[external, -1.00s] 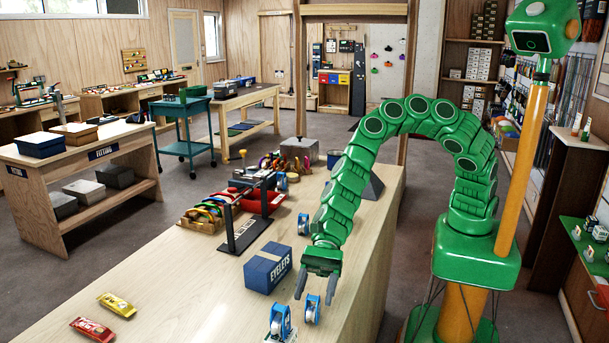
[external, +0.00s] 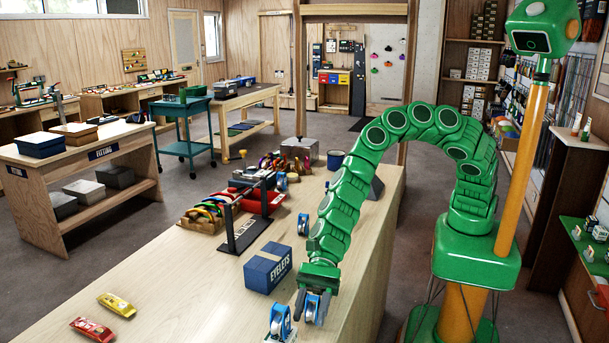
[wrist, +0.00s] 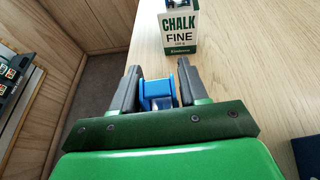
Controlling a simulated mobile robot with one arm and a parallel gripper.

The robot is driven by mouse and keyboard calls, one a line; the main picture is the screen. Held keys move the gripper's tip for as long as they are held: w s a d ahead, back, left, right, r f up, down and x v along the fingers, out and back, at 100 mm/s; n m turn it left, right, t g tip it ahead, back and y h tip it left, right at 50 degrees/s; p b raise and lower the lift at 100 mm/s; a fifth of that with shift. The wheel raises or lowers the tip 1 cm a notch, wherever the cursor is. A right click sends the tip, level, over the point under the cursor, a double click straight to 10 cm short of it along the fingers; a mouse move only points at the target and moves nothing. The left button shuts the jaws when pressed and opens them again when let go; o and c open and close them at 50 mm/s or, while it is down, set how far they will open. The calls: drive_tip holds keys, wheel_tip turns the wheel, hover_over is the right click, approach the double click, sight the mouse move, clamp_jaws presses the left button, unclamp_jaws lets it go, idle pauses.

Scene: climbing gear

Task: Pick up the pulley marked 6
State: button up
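A small blue pulley with a pale wheel (external: 312,308) stands on the bench between the fingers of my gripper (external: 312,305). In the wrist view the blue pulley (wrist: 160,92) also shows between the two grey fingers of my gripper (wrist: 157,82). The fingers are apart, one on each side of it; contact is hard to tell. A second blue pulley (external: 280,322) stands just to the left, near the bottom of the external view. A third (external: 303,224) stands farther back along the bench. No number is readable on any of them.
A blue EYELETS box (external: 268,268) stands left of my gripper. A CHALK FINE box (wrist: 180,34) stands ahead in the wrist view. A black stand (external: 244,235) and wooden rack are farther back. Yellow (external: 117,304) and red (external: 91,328) items lie at the left. Bench between is clear.

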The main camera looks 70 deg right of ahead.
drive_tip(key=c, duration=0.7)
drive_tip(key=shift+o, duration=0.2)
drive_tip(key=shift+r, duration=0.1)
